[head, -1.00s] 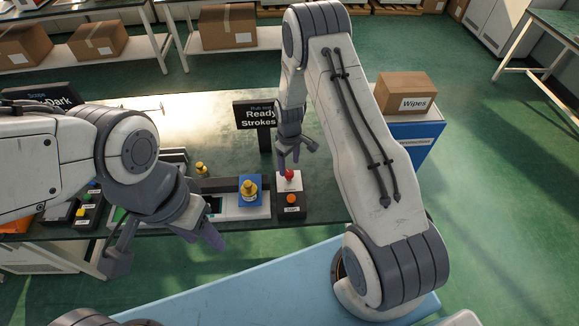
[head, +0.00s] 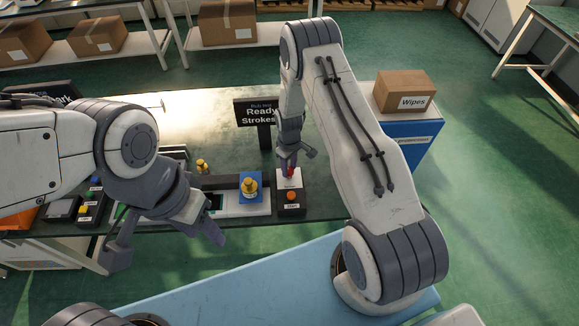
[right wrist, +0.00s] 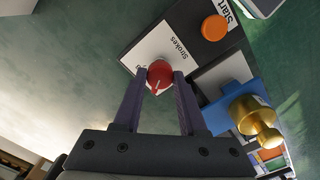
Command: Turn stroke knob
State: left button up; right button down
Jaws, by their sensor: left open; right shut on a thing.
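The red stroke knob (right wrist: 160,75) sits on a white panel marked Strokes (right wrist: 165,50), on a dark control box; it also shows in the head view (head: 291,171), partly hidden by the fingers. My right gripper (right wrist: 160,80) is shut on the knob, one finger on each side, and a pale pointer line shows on the knob. In the head view my right gripper (head: 291,165) reaches down onto the box. My left gripper (head: 170,248) is open and empty in front of the bench's near edge.
An orange Start button (right wrist: 214,28) is on the same box. A blue block with a brass-coloured piece (head: 250,188) stands just left of it. A sign reading Ready and Strokes (head: 256,113) stands behind. A Wipes box (head: 404,92) sits on a blue cabinet at right.

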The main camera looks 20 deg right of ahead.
jog(key=shift+f+m+b, duration=0.1)
jog(key=shift+m+b, duration=1.05)
jog(key=shift+m, duration=0.25)
jog(key=shift+m+b, duration=0.75)
jog(key=shift+m, duration=0.75)
jog(key=shift+c, duration=2.3)
grip_release()
